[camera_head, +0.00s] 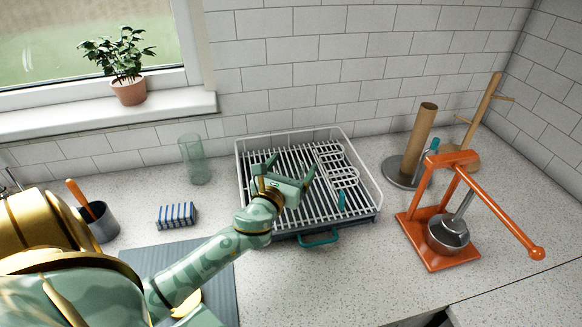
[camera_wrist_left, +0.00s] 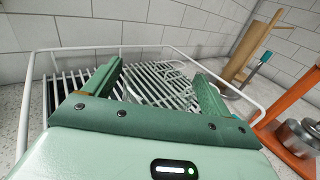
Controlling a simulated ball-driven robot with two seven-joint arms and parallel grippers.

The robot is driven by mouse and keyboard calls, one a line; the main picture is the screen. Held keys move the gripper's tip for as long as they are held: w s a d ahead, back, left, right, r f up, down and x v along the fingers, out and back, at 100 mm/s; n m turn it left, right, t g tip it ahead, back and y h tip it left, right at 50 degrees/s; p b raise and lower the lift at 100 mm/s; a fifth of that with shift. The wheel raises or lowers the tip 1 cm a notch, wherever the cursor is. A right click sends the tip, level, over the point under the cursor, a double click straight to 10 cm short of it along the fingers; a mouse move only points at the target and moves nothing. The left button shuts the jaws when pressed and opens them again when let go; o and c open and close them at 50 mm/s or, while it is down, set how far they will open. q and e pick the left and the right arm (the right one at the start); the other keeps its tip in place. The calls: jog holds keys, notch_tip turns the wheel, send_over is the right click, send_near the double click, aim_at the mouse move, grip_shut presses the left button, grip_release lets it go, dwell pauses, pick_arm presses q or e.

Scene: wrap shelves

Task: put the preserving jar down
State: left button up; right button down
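My left gripper (camera_head: 288,172) is open over the dish rack (camera_head: 352,157), its fingers spread wide. A tall clear greenish glass vessel (camera_head: 195,158) stands upright on the counter, left of the rack and apart from the gripper. I cannot tell whether it is the preserving jar. My right gripper is not in view.
An orange press (camera_head: 438,238) with a metal cup and a paper-towel holder (camera_head: 422,135) stand right of the rack. A striped sponge (camera_head: 177,215), a grey pot (camera_head: 100,224) and a grey mat (camera_head: 222,284) are at left. Counter in front of the rack is clear.

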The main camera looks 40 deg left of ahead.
pick_arm(q)
jog(key=shift+r, duration=0.1)
jog(key=shift+s, duration=0.15)
jog(key=v, duration=1.1)
jog(key=shift+s+d+r, duration=0.1)
jog(key=shift+s+d, duration=0.05)
jog(key=shift+s, duration=0.2)
